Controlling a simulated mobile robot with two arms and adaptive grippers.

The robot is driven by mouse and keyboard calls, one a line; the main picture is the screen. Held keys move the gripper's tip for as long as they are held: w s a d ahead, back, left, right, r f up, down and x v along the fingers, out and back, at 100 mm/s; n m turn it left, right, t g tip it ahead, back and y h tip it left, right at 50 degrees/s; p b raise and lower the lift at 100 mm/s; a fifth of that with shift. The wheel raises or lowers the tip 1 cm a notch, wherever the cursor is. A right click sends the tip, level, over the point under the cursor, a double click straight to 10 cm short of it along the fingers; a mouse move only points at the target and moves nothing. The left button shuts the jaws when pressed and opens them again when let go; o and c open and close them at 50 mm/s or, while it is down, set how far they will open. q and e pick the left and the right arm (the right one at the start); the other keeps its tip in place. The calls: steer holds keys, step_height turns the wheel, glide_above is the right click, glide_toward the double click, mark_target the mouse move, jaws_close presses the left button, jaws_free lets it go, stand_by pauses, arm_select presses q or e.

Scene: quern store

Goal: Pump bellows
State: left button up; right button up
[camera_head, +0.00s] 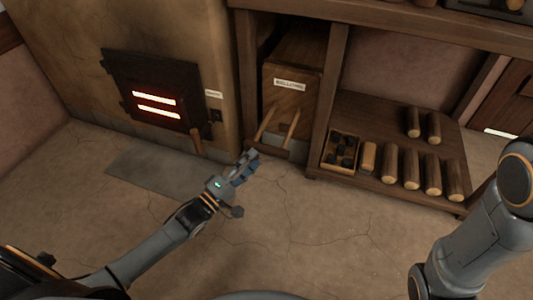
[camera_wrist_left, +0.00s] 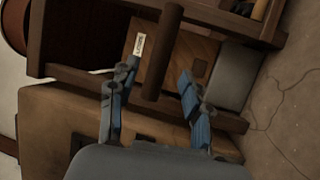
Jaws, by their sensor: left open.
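The bellows (camera_head: 291,98) is a wooden box with a pale label, standing in a bay of the wooden shelving beside the furnace. Slim wooden bars (camera_head: 291,130) slope down at its front. The labelled box also shows in the left wrist view (camera_wrist_left: 178,62). My left gripper (camera_head: 247,163) is low in front of the bellows, just left of the bars. In the left wrist view its two blue-padded fingers (camera_wrist_left: 152,103) are spread, with a dark wooden bar (camera_wrist_left: 163,50) showing between them; I cannot tell whether they touch it. My right gripper is out of view.
A furnace (camera_head: 155,88) with glowing slots stands at the left, a short wooden handle (camera_head: 196,143) below it. The lower shelf (camera_head: 360,110) at the right holds several wooden rollers (camera_head: 411,168) and a small box of dark lumps (camera_head: 341,151). The floor (camera_head: 310,235) in front is clear.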

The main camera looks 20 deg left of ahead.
mark_target(262, 152)
arm_select(q)
steer(key=b+x, duration=0.2)
steer(key=x, duration=0.2)
steer(key=shift+w+d, duration=0.2)
steer(key=shift+w, duration=0.15)
steer(key=shift+w+d+r, duration=0.2)
steer(key=shift+w+d, duration=0.15)
steer(key=shift+w, duration=0.25)
steer(key=shift+c, duration=0.4)
jaws_close()
